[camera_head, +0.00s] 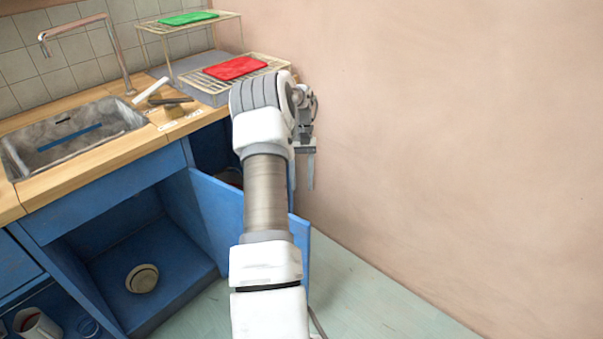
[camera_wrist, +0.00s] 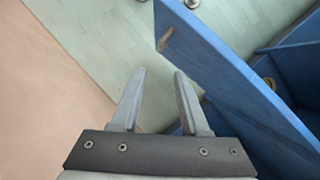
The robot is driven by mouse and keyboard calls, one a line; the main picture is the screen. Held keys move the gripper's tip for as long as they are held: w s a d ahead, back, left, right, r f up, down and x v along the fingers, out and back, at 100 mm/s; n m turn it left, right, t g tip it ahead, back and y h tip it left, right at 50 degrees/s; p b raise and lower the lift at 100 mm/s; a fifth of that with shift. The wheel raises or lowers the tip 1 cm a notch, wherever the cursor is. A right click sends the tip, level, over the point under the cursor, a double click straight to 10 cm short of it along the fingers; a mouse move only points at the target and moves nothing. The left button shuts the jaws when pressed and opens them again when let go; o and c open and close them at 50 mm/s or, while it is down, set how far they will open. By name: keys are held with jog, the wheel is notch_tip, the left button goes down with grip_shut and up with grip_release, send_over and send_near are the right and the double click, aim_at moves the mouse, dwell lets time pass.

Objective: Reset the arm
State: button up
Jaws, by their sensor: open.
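My arm reaches forward from the bottom of the head view, past the blue cabinet. My gripper (camera_head: 309,185) hangs at its far end, pointing down beside the pinkish wall. In the wrist view my gripper (camera_wrist: 161,78) is open, with its two fingers apart and nothing between them. Pale floor shows beyond the fingertips. The open blue cabinet door (camera_wrist: 225,75) stands close to the right finger, and I cannot tell whether they touch.
The wooden counter (camera_head: 95,178) holds a sink (camera_head: 75,140), a faucet (camera_head: 118,50) and a rack with a red board (camera_head: 236,68) and a green board (camera_head: 188,18). A round object (camera_head: 142,278) sits inside the open cabinet. The wall (camera_head: 450,130) is close right; floor (camera_head: 370,300) is clear.

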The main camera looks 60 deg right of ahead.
jog(key=shift+w+d+r, duration=0.1)
jog(key=shift+d+r, duration=0.05)
jog(key=shift+r, duration=0.35)
